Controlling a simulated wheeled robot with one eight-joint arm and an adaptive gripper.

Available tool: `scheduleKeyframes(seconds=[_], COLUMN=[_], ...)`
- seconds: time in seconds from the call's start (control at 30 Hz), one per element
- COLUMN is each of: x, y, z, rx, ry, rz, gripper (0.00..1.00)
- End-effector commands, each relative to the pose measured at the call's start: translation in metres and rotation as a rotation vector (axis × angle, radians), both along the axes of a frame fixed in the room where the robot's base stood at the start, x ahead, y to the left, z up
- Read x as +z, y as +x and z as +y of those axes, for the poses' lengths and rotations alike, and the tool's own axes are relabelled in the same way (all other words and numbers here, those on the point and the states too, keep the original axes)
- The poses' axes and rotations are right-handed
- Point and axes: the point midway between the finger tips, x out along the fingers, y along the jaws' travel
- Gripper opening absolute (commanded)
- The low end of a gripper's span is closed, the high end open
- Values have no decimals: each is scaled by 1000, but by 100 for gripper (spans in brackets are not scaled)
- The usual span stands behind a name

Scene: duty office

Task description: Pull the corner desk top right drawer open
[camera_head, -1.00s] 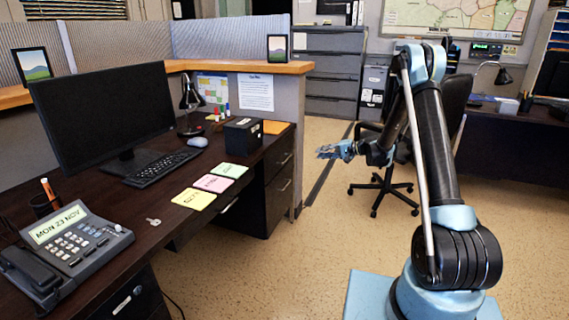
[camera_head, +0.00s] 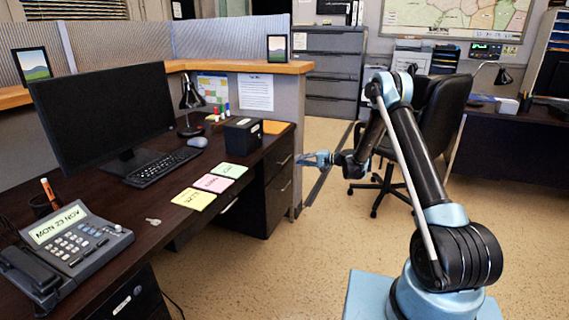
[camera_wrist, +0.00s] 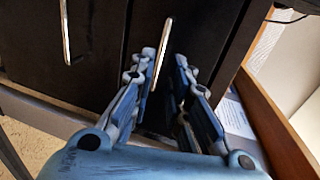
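The corner desk's right pedestal has a dark top drawer (camera_head: 279,158) with a slim metal handle (camera_head: 287,159). A lower drawer (camera_head: 279,200) with its own handle is below it. Both drawer fronts look closed. My gripper (camera_head: 303,158) is just right of the top drawer's front, at about its handle's height. In the wrist view, my gripper (camera_wrist: 168,65) is open, its blue fingers apart. One upright-looking handle (camera_wrist: 156,53) shows between the fingers, and another handle (camera_wrist: 65,30) is off to the left. I cannot tell whether a finger touches the handle.
The desk top (camera_head: 160,206) bears a monitor (camera_head: 105,112), a phone (camera_head: 66,245), sticky notes (camera_head: 211,183) and a black box (camera_head: 243,134). A wood-capped partition (camera_head: 245,67) stands behind. An office chair (camera_head: 440,115) is behind my arm. The floor in front of the drawers is clear.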

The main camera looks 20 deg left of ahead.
Motion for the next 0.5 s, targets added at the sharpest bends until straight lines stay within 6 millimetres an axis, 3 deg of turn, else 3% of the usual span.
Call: scheduleKeyframes(seconds=[0.2,0.5], x=[-8,-16], y=[2,6], z=[39,78], rx=[3,1], ry=[0,0], rz=[1,0], gripper=[16,16])
